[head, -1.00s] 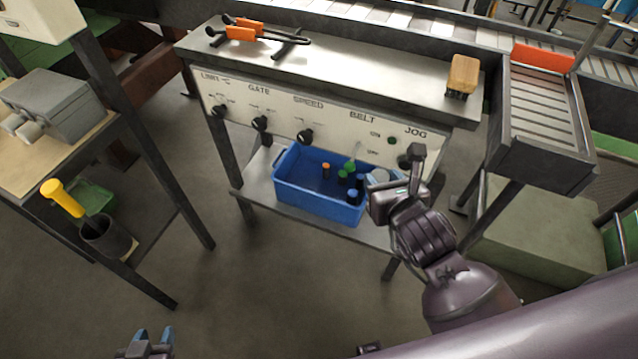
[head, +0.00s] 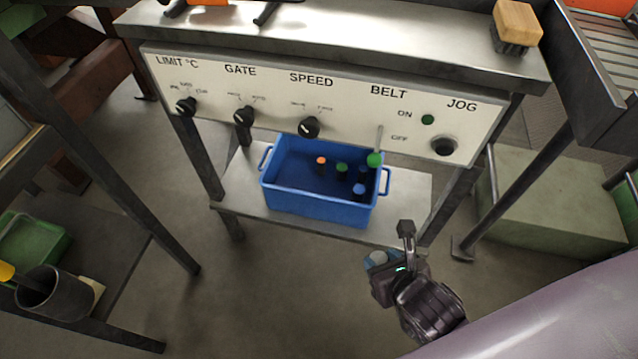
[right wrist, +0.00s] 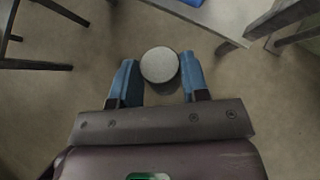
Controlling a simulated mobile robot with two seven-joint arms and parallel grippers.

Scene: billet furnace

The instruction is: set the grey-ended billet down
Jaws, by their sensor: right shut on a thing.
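My right gripper (head: 378,262) is in front of the lower shelf, to the right of and below the blue bin in the head view. In the right wrist view its two blue fingers (right wrist: 160,80) are shut on the grey-ended billet (right wrist: 160,64), whose round pale grey end faces the camera. In the head view only a small pale patch of the billet (head: 377,257) shows at the fingers. My left gripper is out of view.
The blue bin (head: 318,206) on the lower shelf (head: 412,205) holds dark billets with orange, green and blue ends. Above it is a panel (head: 275,98) with knobs and a green-balled belt lever (head: 375,160). A brush (head: 517,27) lies on top. Open floor surrounds my gripper.

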